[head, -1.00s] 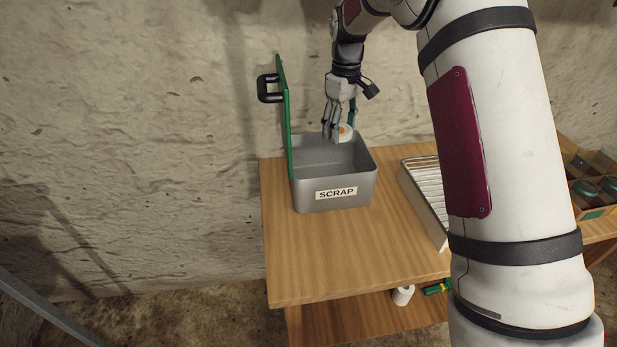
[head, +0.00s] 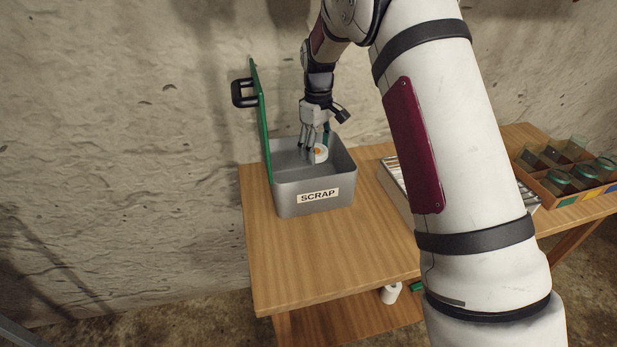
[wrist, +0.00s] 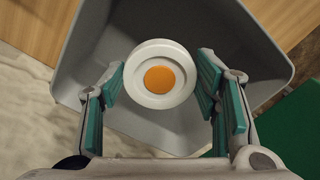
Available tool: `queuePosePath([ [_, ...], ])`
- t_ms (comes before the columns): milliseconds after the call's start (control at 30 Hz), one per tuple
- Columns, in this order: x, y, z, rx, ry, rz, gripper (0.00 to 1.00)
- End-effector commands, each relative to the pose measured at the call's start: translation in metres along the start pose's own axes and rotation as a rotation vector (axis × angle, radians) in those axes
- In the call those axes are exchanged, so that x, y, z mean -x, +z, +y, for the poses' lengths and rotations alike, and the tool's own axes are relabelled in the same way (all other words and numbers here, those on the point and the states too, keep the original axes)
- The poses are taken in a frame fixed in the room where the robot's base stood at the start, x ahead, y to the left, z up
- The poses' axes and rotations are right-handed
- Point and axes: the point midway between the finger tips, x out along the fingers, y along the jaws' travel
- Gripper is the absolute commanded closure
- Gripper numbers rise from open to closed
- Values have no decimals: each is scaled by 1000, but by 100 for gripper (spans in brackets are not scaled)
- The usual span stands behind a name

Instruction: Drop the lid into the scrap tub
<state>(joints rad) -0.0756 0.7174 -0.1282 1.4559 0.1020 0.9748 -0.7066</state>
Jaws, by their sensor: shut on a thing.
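The lid (wrist: 145,92) is a white disc with an orange centre. My gripper (wrist: 160,88) is shut on it, with teal finger pads at its left and right edges. In the head view the lid (head: 320,153) hangs from my gripper (head: 314,148) inside the mouth of the scrap tub. The scrap tub (head: 313,197) is a grey box labelled SCRAP, with its green cover (head: 262,120) standing open at the left. In the wrist view the tub's grey inside (wrist: 100,40) lies below the lid, and no other thing shows in it.
The tub stands on a wooden table (head: 330,255). A slatted tray (head: 395,185) lies to its right, partly behind my arm. A wooden crate of jars (head: 555,190) stands further right. A white roll (head: 390,293) is on the lower shelf. A rough wall is close behind.

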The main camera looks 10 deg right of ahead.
Motion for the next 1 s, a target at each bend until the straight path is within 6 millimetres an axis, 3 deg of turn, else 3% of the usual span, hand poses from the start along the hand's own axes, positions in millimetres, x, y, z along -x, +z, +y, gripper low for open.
queuePosePath([
  [33,0,0,0,0,0,0,42],
  [133,0,0,0,0,0,0,20],
  [567,7,0,0,0,1,1,20],
  [1000,87,0,1,-1,2,3,20],
])
